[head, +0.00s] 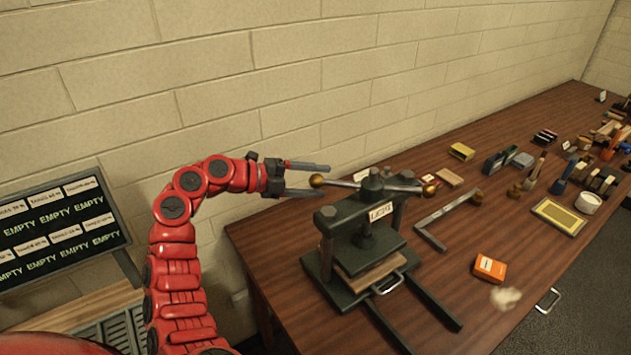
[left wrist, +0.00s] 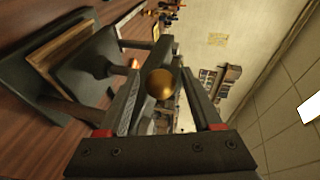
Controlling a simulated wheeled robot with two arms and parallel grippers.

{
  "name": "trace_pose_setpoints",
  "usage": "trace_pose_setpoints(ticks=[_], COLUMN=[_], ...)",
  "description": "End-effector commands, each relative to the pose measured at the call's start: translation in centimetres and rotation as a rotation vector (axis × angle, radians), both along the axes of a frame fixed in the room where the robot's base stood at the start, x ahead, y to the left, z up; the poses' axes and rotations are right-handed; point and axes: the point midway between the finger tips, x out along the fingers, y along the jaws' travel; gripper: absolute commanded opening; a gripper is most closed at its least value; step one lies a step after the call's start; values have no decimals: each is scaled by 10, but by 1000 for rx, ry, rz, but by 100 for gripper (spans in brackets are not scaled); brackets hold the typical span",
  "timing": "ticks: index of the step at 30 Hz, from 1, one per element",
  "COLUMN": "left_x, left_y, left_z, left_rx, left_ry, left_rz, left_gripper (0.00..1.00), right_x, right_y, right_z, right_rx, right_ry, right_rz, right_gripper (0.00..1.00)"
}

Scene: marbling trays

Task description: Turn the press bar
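The black press (head: 350,262) stands on the wooden table. Its press bar (head: 345,184) is a metal rod across the top, with a brass ball at each end. The near-left ball (head: 316,181) lies between the fingers of my left gripper (head: 322,180). The gripper is open, with one finger on each side of the ball. In the left wrist view the ball (left wrist: 160,84) shows between the two dark fingers, with small gaps beside it. The far-right ball (head: 429,190) is free. My right gripper is in neither view.
A flat board (head: 370,277) lies in the press. An L-shaped metal piece (head: 446,218), an orange box (head: 489,268) and a yellow-framed tray (head: 558,216) lie to the right. A brick wall (head: 270,95) rises behind. A dark label board (head: 60,232) stands at left.

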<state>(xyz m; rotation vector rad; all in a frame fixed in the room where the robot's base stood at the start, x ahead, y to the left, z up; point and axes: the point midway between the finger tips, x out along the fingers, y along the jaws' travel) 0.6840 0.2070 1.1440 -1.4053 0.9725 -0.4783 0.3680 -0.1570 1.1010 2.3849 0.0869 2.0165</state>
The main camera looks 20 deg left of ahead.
Motion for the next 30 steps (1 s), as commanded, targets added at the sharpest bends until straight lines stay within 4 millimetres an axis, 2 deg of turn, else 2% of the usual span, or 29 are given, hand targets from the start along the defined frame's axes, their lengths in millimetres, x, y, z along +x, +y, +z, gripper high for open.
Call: trace_pose_setpoints(ticks=[9,14,30], left_x=[-1,-9,-82], left_y=[0,12,117], left_z=[0,2,41], left_rx=[-1,0,-4], left_ry=[0,0,-3], left_rz=[-2,-1,1], left_gripper=[71,71,71], right_x=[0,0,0], right_y=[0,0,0], right_z=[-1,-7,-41], right_rx=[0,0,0], right_ry=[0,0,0], right_rz=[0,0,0], right_gripper=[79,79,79])
